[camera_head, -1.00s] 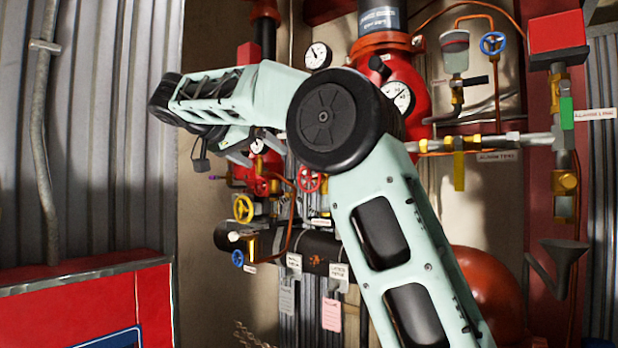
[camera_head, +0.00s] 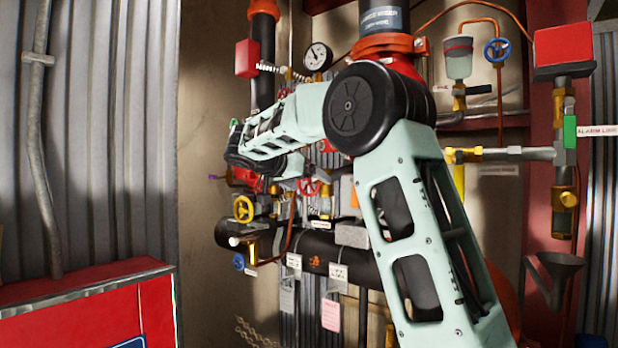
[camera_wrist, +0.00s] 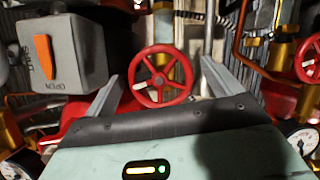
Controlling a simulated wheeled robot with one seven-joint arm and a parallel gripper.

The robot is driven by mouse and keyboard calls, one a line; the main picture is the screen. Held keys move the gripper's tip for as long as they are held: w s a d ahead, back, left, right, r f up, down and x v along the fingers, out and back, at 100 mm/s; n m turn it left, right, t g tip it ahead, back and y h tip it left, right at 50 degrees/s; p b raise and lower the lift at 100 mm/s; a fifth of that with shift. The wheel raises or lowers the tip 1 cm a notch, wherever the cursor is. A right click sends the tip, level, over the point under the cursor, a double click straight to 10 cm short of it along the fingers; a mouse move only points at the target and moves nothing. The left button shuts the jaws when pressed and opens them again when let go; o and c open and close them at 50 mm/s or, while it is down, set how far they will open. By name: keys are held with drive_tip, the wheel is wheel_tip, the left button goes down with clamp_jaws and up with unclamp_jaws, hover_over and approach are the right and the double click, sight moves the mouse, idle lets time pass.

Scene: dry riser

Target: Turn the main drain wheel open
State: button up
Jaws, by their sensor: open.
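A red spoked handwheel (camera_wrist: 162,77) is in the wrist view, framed between the fingers of my gripper (camera_wrist: 160,72). My gripper is open and the fingers stand on either side of the wheel's picture, with no clear contact; the gap in depth is hard to judge. In the head view a red wheel (camera_head: 309,187) shows just beyond my wrist, and my fingers there are not clear to see. A yellow wheel (camera_head: 243,208) sits lower left of it. No readable label shows which wheel is the main drain.
A grey box with an orange lever (camera_wrist: 44,60) stands left in the wrist view. Another red wheel (camera_wrist: 310,58) is at the right edge. Gauges (camera_wrist: 300,140) sit low at the sides. A red cabinet (camera_head: 90,300) stands front left; a black funnel (camera_head: 553,275) hangs right.

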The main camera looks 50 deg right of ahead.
drive_tip(key=shift+d+f, duration=0.25)
drive_tip(key=shift+d, duration=0.4)
drive_tip(key=c, duration=1)
